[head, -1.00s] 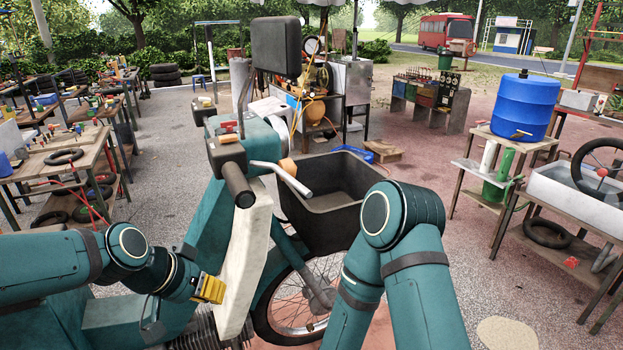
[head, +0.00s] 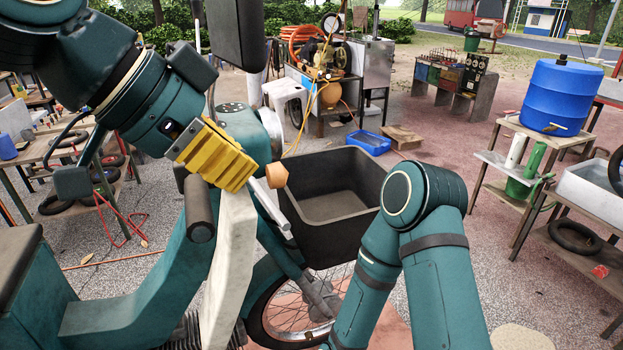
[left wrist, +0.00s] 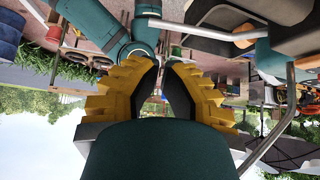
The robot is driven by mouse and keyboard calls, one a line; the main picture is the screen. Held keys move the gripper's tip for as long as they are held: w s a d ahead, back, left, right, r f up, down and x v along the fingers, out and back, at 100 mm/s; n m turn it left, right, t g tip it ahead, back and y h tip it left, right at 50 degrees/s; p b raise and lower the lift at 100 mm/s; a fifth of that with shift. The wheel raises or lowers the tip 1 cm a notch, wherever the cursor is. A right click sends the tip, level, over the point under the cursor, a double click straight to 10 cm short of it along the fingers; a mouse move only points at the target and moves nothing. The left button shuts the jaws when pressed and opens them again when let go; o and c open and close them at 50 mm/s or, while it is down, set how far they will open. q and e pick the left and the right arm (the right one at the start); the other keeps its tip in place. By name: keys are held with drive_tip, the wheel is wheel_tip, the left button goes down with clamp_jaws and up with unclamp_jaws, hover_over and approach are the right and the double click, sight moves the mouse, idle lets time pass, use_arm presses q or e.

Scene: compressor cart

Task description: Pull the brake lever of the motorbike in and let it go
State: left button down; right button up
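The teal motorbike (head: 135,305) fills the lower left of the head view, with a dark handlebar grip (head: 200,213). The silver brake lever (head: 270,205) shows just right of and below my left gripper (head: 240,172), partly hidden by it. The left gripper's yellow fingers are above the grip, close to the lever; whether they touch it cannot be told. In the left wrist view, the fingers (left wrist: 161,66) stand with a narrow gap and nothing clearly held between them. A silver bar (left wrist: 205,31) crosses beyond the fingertips. My right gripper is out of view.
An orange knob-like part (head: 276,175) and a black front basket (head: 335,225) are right of the lever. A dark mirror (head: 237,35) rises above the gripper. A shelf with a blue barrel (head: 560,95) stands at the right. Paving lies open beyond the basket.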

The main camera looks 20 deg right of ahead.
use_arm(q)
drive_tip(key=b+x, duration=0.1)
drive_tip(key=x, duration=0.9)
drive_tip(key=shift+w+d, duration=0.25)
drive_tip(key=shift+d, duration=0.05)
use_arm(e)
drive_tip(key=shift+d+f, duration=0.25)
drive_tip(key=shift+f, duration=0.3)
use_arm(q)
drive_tip(key=shift+a+r, duration=0.1)
